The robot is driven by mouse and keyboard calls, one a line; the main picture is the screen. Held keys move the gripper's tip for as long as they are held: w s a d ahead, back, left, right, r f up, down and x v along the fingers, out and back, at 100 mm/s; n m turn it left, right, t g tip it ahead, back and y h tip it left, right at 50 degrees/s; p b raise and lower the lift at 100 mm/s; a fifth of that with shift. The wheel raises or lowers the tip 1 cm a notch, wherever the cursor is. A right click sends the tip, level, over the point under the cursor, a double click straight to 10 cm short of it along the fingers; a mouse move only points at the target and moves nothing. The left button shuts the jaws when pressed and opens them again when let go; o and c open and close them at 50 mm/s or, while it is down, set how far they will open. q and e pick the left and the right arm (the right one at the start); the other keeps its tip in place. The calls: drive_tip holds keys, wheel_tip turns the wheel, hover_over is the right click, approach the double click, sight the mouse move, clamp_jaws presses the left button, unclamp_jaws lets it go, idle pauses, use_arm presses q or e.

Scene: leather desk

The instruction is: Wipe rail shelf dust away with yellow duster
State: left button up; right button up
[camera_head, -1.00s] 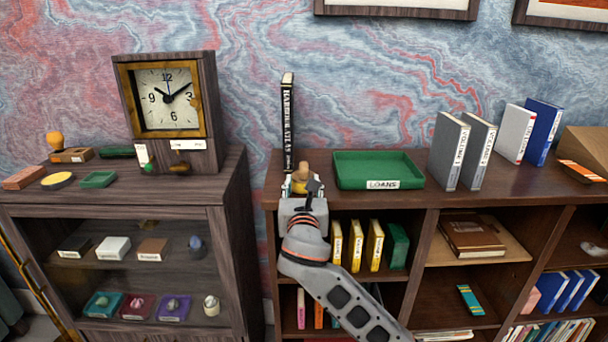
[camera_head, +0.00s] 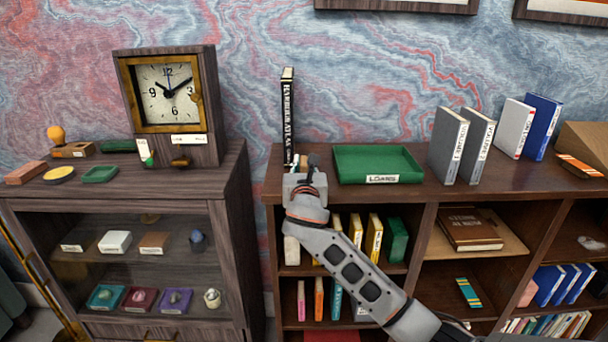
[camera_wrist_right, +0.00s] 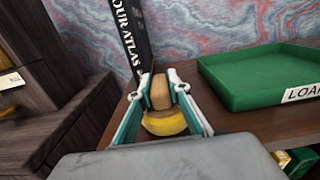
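The yellow duster (camera_wrist_right: 165,123), with a tan handle (camera_wrist_right: 157,92), sits between the fingers of my right gripper (camera_wrist_right: 160,82) in the right wrist view. The fingers press in on both sides of the handle, so the gripper looks shut on it. In the head view my right gripper (camera_head: 307,165) is over the left end of the wooden bookcase top (camera_head: 405,195), in front of the upright black atlas (camera_head: 288,115). The arm mostly hides the duster there. I cannot tell whether the duster touches the wood. My left gripper is not in view.
A green LOANS tray (camera_head: 378,165) lies just right of the gripper. Grey volumes (camera_head: 450,145) and a blue book (camera_head: 543,125) stand farther right. A clock (camera_head: 170,108) stands on the left cabinet, across a narrow gap. Bare wood lies before the tray.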

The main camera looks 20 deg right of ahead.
clamp_jaws()
drive_tip(key=shift+r, duration=0.1)
